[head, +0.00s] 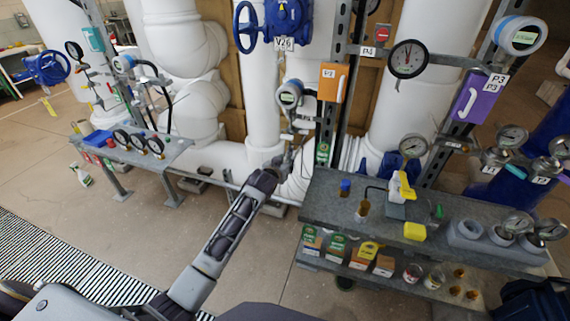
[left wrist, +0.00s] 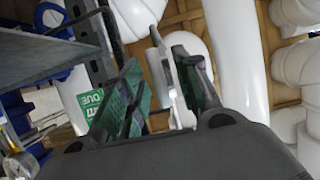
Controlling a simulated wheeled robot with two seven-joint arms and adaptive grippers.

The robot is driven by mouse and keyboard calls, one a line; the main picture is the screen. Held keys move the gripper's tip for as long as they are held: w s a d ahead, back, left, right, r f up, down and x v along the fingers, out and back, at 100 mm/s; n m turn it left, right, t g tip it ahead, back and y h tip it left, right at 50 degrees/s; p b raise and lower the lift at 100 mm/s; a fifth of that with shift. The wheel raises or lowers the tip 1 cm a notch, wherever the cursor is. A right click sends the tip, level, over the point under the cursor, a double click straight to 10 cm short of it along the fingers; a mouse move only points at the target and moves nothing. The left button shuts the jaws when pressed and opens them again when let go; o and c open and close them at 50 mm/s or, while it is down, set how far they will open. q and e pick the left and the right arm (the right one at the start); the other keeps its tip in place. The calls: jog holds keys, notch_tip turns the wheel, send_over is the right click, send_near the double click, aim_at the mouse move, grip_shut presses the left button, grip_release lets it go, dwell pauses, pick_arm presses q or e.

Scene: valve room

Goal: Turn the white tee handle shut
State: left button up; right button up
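My left gripper (head: 284,162) is at the end of the arm that comes in from the lower left. It is at the small pipework under a round blue-rimmed gauge (head: 289,95). In the left wrist view my left gripper (left wrist: 160,95) is open, with green pads on its two fingers. A slim white piece, apparently the tee handle (left wrist: 168,78), stands between the fingers, nearer the right one; I cannot tell whether it touches. In the head view I cannot make out the handle clearly by the gripper. My right gripper is not in view.
A grey steel shelf (head: 325,185) with cartons, cups and gauges stands right of my left gripper. A smaller bench (head: 172,150) with gauges is at the left. Large white pipes (head: 265,110) stand behind. An orange tag (head: 333,82) hangs above. The floor between the benches is open.

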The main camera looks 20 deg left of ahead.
pick_arm(q)
jog(key=shift+c, duration=1.1)
grip_shut()
